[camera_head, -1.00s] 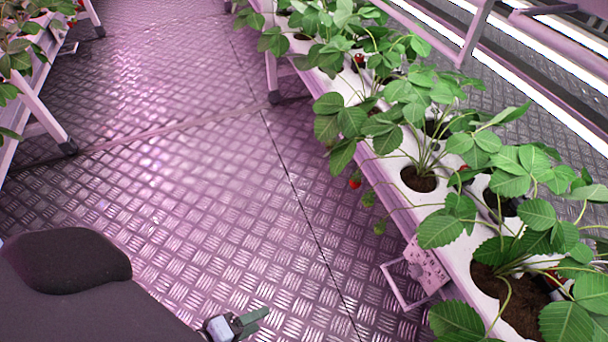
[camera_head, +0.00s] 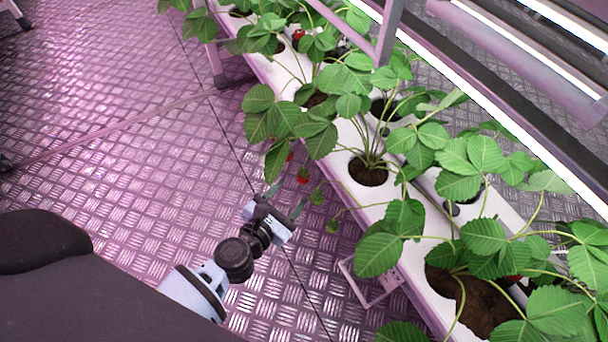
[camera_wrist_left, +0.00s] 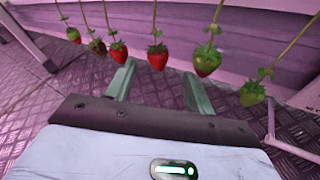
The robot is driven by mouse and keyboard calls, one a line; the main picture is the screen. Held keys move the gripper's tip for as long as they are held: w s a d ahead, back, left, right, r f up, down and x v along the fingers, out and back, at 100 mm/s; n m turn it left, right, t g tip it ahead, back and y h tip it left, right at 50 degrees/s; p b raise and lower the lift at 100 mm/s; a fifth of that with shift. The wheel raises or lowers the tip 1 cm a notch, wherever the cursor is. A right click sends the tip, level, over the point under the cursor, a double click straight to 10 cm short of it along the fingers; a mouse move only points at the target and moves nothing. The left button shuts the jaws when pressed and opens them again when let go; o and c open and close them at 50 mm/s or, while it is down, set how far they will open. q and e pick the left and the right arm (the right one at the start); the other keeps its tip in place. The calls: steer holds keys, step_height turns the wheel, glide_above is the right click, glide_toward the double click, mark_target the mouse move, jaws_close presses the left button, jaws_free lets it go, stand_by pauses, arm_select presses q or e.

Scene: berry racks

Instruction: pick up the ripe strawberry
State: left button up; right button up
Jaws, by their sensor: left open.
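A ripe red strawberry (camera_wrist_left: 157,58) hangs on a thin stem in the left wrist view, ahead of and roughly between the two fingertips. In the head view, a red strawberry (camera_head: 303,177) hangs beside the planter, close to the fingers. Another red strawberry (camera_wrist_left: 118,53) hangs to its left in the wrist view, near the left finger's tip. My left gripper (camera_head: 286,199) is open and empty below the leaves. Its green fingers also show in the wrist view (camera_wrist_left: 157,74). My right gripper is in neither view.
A greenish strawberry (camera_wrist_left: 207,61) hangs just right of the fingers, and a green one (camera_wrist_left: 251,94) further right. A darker berry (camera_wrist_left: 97,46) hangs at the left. The white planter (camera_head: 402,192) runs behind the fruit. Open metal floor (camera_head: 130,170) lies left.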

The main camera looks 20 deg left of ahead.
mark_target(300, 181)
arm_select(q)
steer(key=shift+w+f, duration=0.1)
steer(key=shift+w, duration=0.55)
steer(key=b+x, duration=0.2)
steer(key=x, duration=0.3)
steer(key=shift+a, duration=0.1)
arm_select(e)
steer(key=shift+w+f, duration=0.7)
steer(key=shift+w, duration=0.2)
arm_select(q)
steer(key=c, duration=0.7)
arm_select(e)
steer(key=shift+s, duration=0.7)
